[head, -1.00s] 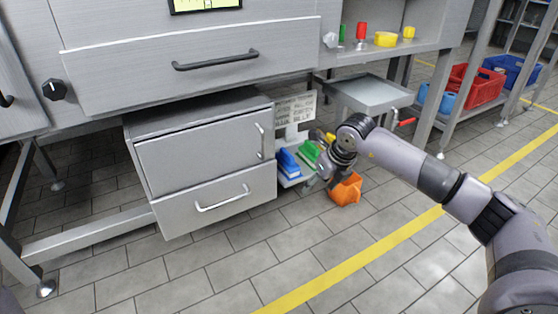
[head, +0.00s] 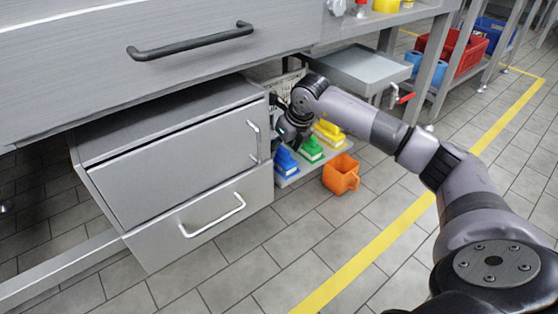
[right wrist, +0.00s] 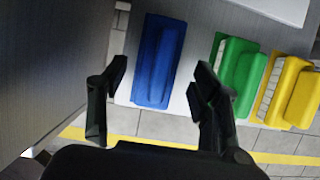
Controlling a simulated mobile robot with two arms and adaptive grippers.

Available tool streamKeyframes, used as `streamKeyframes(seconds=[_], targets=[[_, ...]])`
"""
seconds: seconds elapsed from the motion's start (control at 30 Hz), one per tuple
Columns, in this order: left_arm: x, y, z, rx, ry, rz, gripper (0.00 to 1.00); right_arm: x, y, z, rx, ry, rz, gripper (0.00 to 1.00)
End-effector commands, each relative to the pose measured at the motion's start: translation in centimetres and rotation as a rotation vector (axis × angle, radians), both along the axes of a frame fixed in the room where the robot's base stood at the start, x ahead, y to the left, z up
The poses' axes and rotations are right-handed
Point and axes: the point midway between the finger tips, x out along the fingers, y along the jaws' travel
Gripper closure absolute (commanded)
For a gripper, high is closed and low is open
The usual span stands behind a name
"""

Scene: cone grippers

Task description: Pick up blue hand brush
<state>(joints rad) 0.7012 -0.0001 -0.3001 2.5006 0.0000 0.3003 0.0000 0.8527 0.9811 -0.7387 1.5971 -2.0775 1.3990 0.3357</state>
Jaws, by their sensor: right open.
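The blue hand brush (head: 285,162) sits on a low light shelf beside the grey drawer cabinet. In the right wrist view the blue brush (right wrist: 159,60) lies ahead of the fingertips, between their lines and a little nearer the left-hand side of the shelf. My right gripper (right wrist: 158,80) is open and empty, its two dark fingers apart on either side of the brush's near end. In the head view my right gripper (head: 292,138) is above and just behind the blue brush, partly hidden by my wrist. My left gripper is not in view.
A green brush (head: 311,150) and a yellow brush (head: 329,134) stand to the right on the same shelf (head: 290,179). An orange container (head: 341,174) is on the floor beside it. The grey cabinet (head: 190,170) is close on the left. A metal tray (head: 375,70) is above.

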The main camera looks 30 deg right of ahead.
Motion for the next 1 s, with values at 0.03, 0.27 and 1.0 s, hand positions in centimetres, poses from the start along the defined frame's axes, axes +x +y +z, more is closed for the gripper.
streamKeyframes(seconds=[0.03, 0.27, 1.0], targets=[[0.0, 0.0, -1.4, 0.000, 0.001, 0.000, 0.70, 0.5, 0.1, -1.2, 0.002, -0.001, 0.001, 0.42], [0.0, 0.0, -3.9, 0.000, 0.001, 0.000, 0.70, 1.9, 0.2, -3.4, 0.002, 0.001, 0.001, 0.42], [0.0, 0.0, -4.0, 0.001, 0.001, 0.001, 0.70, 2.2, 0.2, -3.7, 0.000, 0.000, 0.000, 0.66]])
